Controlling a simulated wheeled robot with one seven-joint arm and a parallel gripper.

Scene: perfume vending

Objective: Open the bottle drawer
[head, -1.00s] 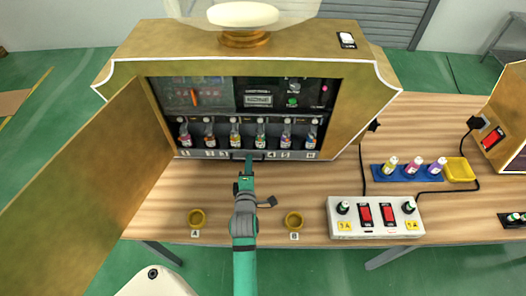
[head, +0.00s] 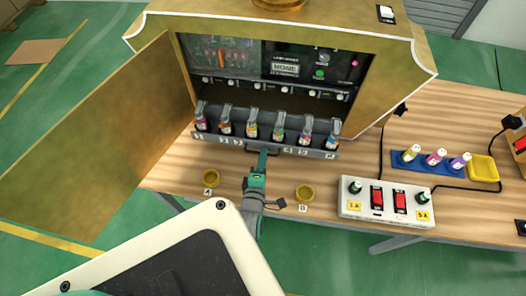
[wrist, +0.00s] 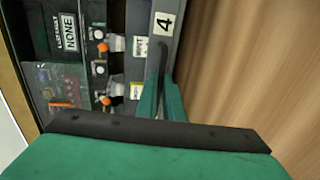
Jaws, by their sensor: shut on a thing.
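The bottle drawer (head: 215,141) is a grey tray that stands pulled out from the gold vending cabinet (head: 395,75). It holds a row of several small bottles (head: 251,127) with coloured labels. Its dark handle (head: 287,152) is at the middle of the front; it also shows in the wrist view (wrist: 163,52). My gripper (head: 263,153) is shut on the handle, with green fingers either side of it in the wrist view (wrist: 160,92). The number label 4 (wrist: 164,24) shows on the drawer front.
The cabinet door (head: 100,150) hangs open at the left. A white switch box (head: 388,202) and a blue rack (head: 425,168) with coloured bottles are at the right.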

